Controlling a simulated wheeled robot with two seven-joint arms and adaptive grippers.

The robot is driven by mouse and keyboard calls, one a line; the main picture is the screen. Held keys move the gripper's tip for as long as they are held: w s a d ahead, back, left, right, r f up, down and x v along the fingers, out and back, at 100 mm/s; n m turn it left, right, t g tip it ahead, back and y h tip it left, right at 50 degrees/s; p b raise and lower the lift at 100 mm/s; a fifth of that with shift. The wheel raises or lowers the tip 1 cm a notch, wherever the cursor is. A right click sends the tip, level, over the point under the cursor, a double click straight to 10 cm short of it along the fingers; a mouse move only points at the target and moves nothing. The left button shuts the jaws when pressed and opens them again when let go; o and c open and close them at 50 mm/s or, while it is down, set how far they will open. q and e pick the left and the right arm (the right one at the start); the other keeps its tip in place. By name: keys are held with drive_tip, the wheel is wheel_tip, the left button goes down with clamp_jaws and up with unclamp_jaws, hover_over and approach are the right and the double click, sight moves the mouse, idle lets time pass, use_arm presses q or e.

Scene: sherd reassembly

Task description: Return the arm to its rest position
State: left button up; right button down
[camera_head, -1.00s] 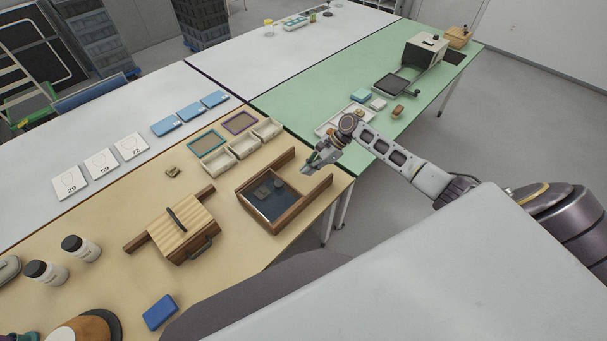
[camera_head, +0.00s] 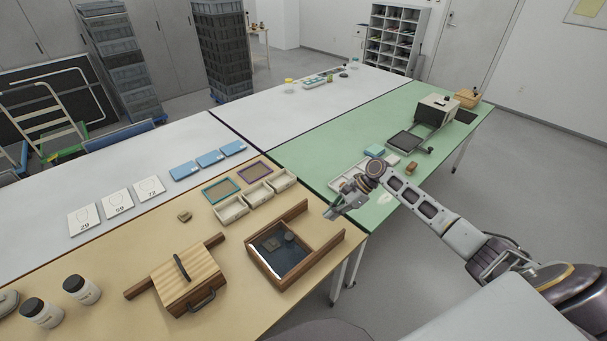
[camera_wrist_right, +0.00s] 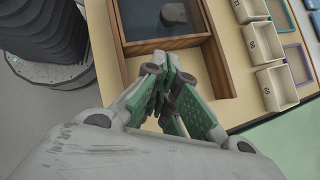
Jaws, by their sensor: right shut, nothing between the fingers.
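My right gripper (camera_head: 333,212) is above the right end of the wooden table, near the right corner of a wooden-framed tray (camera_head: 309,262). It is shut and empty, and its closed fingers (camera_wrist_right: 166,84) also show in the right wrist view. The tray has a dark bottom with dark grey pieces (camera_head: 271,243) on it; a grey piece (camera_wrist_right: 174,14) also shows in the right wrist view. My right arm reaches in from the lower right. My left gripper does not show.
White trays (camera_head: 232,209), framed mats (camera_head: 221,190) and a lidded wooden box (camera_head: 190,279) share the wooden table. A green table (camera_head: 330,143) adjoins it, with a white tray (camera_head: 350,178) and a grey machine (camera_head: 436,112). Open floor lies at the right.

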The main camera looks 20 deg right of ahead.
drive_tip(key=s+a+f+n, duration=0.1)
drive_tip(key=s+a+n, duration=0.1)
drive_tip(key=s+a+f+n+h, duration=0.1)
drive_tip(key=s+a+f, duration=0.1)
drive_tip(key=s+a+f+n+g, duration=0.1)
drive_tip(key=s+a+n, duration=0.1)
drive_tip(key=a, duration=0.1)
drive_tip(key=shift+a+f+n, duration=0.1)
drive_tip(key=shift+f+n, duration=0.2)
drive_tip(key=shift+f, duration=0.1)
drive_tip(key=s+a+n+t+h, duration=0.1)
drive_tip(key=s+a+n+h, duration=0.3)
drive_tip(key=s+a+n, duration=0.65)
drive_tip(key=s+d+r+n+t+h, duration=0.2)
drive_tip(key=s+d+r+n+h, duration=0.1)
drive_tip(key=s+d+r+n, duration=0.35)
wheel_tip(320, 180, down, 33)
drive_tip(key=s+g, duration=0.1)
drive_tip(key=s, duration=0.2)
drive_tip(key=s+d+f, duration=0.2)
drive_tip(key=s+f, duration=0.8)
drive_tip(key=s, duration=0.1)
drive_tip(key=s+d+f+g, duration=0.1)
drive_tip(key=s+f, duration=0.9)
drive_tip(key=s, duration=0.1)
drive_tip(key=shift+d+m+h+b, duration=0.3)
drive_tip(key=shift+d, duration=0.1)
